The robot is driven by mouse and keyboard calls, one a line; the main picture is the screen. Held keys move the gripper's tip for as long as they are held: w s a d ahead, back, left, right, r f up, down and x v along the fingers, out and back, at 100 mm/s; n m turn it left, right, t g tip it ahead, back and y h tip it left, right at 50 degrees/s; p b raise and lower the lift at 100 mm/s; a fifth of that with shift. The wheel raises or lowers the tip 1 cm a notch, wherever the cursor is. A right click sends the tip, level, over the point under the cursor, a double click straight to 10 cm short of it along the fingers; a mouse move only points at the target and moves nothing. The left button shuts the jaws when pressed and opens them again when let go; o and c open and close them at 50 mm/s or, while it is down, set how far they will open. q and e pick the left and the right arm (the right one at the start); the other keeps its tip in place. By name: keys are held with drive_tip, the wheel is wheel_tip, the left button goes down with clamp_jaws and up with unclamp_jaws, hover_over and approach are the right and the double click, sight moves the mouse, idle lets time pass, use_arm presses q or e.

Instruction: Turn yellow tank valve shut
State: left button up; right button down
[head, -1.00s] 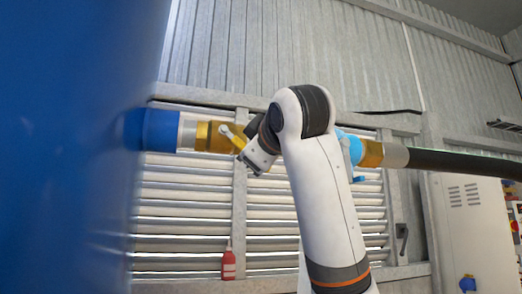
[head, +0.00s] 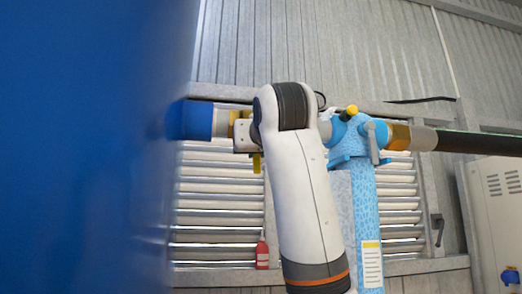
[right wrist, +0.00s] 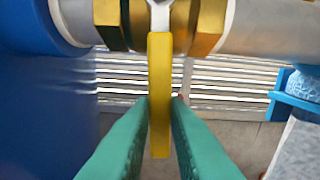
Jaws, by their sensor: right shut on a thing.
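The yellow valve handle (right wrist: 159,62) stands across the pipe in the right wrist view, its stem end at the brass valve body (right wrist: 205,22). My right gripper (right wrist: 160,99) has its teal fingers on both sides of the handle's free part and is shut on it. In the head view, the yellow handle (head: 257,162) shows as a short piece pointing down below the pipe. My arm's white link hides much of the valve there. The blue tank (head: 90,150) fills the left side, with a blue pipe collar (head: 190,119) coming out of it. My left gripper is out of view.
A light blue patterned post (head: 365,215) with a coupling stands right of my arm. A black hose (head: 475,143) runs right from it. A red bottle (head: 262,252) stands by the slatted wall. A pale cabinet (head: 500,225) is at the right.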

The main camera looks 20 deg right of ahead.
drive_tip(key=shift+w+a+f+m, duration=0.15)
drive_tip(key=shift+a+f+m, duration=0.05)
drive_tip(key=shift+a+m, duration=0.15)
idle(0.3)
drive_tip(key=c, duration=1.6)
unclamp_jaws()
drive_tip(key=shift+o, duration=1.1)
drive_tip(key=shift+s+a+r, duration=0.15)
drive_tip(key=shift+s+a, duration=0.05)
drive_tip(key=b+v, duration=0.5)
drive_tip(key=v, duration=0.7)
drive_tip(key=shift+b, duration=0.4)
